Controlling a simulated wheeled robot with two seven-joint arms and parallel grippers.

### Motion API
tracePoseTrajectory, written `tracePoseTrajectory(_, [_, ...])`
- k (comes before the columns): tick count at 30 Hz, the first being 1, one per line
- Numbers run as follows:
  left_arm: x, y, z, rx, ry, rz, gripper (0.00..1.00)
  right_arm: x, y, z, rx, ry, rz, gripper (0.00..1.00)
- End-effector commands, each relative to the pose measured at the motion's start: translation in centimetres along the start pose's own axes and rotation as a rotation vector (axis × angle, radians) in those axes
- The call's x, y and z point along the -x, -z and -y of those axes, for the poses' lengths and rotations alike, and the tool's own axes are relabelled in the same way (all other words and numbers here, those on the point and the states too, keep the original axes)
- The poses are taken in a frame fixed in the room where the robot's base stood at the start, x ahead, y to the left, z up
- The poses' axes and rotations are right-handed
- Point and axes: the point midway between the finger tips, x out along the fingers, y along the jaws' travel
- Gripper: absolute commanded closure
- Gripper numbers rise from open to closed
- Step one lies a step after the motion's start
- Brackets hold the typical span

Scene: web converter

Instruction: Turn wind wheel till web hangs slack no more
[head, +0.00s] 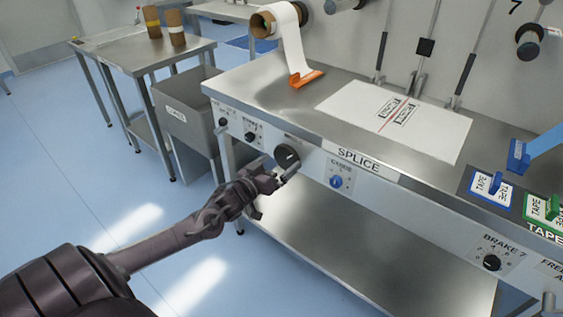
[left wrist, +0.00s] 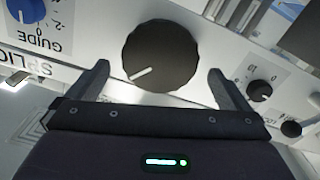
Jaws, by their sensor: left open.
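The large black wheel (head: 287,156) sits on the front panel of the steel bench, left of the SPLICE label; its name label is too small to read. In the left wrist view the wheel (left wrist: 160,55) is a ridged black knob with a white pointer line. My left gripper (head: 283,176) is open just in front of it. In the left wrist view its two fingers (left wrist: 160,82) stand either side of the wheel's lower part, with gaps showing. The white web (head: 289,40) hangs from a roll down to an orange clamp (head: 306,78). My right gripper is not in view.
A blue GUIDE knob (head: 336,182) is right of the wheel, and smaller black knobs (head: 250,137) are left. A grey bin (head: 188,108) stands beside the bench. Tape dispensers (head: 490,187) sit at the right. Open floor (head: 75,150) lies left.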

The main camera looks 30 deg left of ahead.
Motion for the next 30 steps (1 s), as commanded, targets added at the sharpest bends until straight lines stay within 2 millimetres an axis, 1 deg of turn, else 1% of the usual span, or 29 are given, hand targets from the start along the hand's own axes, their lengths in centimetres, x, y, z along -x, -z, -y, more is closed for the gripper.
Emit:
tracePoseTrajectory(1, [-0.6,0.0,0.0,0.000,0.000,-0.001,0.00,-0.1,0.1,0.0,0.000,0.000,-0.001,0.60])
tracePoseTrajectory(3, [-1.2,0.0,0.0,0.000,0.000,-0.002,0.00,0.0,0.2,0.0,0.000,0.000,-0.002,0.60])
tracePoseTrajectory(6, [-1.8,0.0,0.0,-0.001,0.001,0.000,0.00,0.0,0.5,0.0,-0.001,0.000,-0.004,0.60])
tracePoseTrajectory(16, [-2.0,0.0,0.0,-0.001,0.001,0.001,0.00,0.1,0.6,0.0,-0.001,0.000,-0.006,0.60])
tracePoseTrajectory(17, [-2.0,0.0,0.0,-0.001,0.000,0.001,0.03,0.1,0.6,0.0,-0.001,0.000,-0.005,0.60])
tracePoseTrajectory(26, [-2.0,0.0,0.0,-0.001,0.000,0.001,0.42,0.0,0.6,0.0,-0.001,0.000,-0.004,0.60])
tracePoseTrajectory(30, [-2.0,0.0,0.0,-0.006,0.001,0.001,0.43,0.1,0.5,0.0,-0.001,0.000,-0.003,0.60])
